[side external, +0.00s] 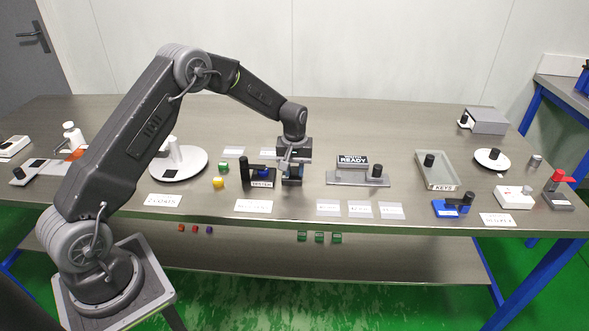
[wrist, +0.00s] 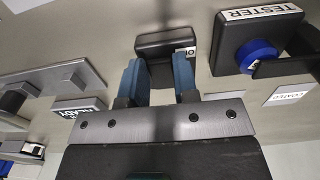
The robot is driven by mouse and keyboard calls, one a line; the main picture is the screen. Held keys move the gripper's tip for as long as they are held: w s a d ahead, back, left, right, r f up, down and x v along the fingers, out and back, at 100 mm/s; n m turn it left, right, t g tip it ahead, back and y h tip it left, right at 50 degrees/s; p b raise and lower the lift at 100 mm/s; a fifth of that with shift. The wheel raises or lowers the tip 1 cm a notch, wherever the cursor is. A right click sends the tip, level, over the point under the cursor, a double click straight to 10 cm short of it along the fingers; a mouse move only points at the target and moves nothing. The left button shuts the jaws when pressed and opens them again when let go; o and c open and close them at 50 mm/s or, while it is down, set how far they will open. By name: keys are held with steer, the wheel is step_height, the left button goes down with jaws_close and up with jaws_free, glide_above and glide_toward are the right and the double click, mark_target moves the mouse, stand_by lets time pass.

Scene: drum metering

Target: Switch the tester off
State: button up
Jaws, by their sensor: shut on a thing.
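The tester (side external: 262,183) is a dark unit with a white TESTER label and a blue round part, standing on the table just left of my gripper (side external: 292,181). In the wrist view the tester (wrist: 232,38) is at the upper right, clear of the fingers. My gripper (wrist: 158,78) has its blue fingers closed on a small black block (wrist: 165,42) beside the tester. A white tag on the block is partly hidden by the right finger, and only an "O" shows. Whatever the fingertips grip on the block is hidden.
A grey stand with a READY sign (side external: 353,160) is right of my gripper. A yellow piece (side external: 218,183) and a green piece (side external: 223,167) lie left of the tester. Flat label cards (side external: 360,209) lie in front. A grey tray (side external: 437,184) is farther right.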

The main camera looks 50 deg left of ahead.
mark_target(295, 168)
steer(key=shift+w+a+r+g+h, duration=0.1)
steer(key=shift+w+a+g+h, duration=0.05)
steer(key=shift+g+h, duration=0.45)
steer(key=o, duration=0.9)
steer(key=r, duration=0.4)
steer(key=w+a+r, duration=0.1)
steer(key=r, duration=0.8)
steer(key=shift+w+a+r, duration=0.3)
steer(key=shift+r, duration=0.05)
